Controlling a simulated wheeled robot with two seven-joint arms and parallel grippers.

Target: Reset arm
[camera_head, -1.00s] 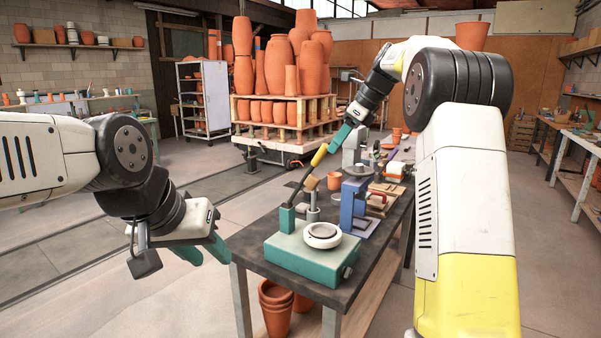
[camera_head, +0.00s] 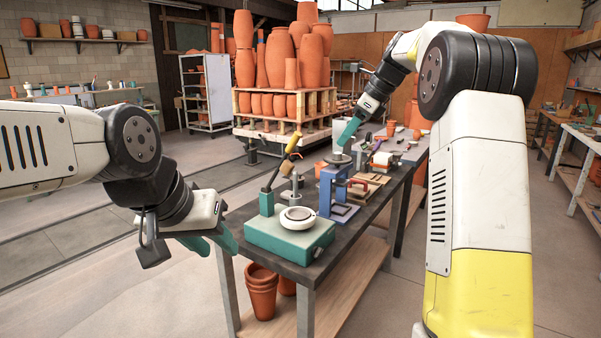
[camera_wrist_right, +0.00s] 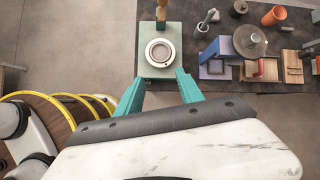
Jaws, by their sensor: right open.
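My right gripper (camera_head: 347,132) is raised above the far part of the workbench, with its teal fingers pointing down to the left. In the right wrist view its fingers (camera_wrist_right: 159,78) are spread apart with nothing between them. The green lever press (camera_head: 290,236) stands at the near end of the bench, with a white ring on top and a yellow lever handle (camera_head: 292,142) tilted up. My right gripper is apart from that handle. My left gripper (camera_head: 216,243) hangs to the left of the bench with its teal fingers apart and nothing visible between them.
A blue press (camera_head: 326,190) stands behind the green one on the dark workbench (camera_head: 338,233). Stacked terracotta pots (camera_head: 262,290) are underneath. A pallet rack (camera_head: 285,132) of tall pots stands behind. The floor left of the bench is clear.

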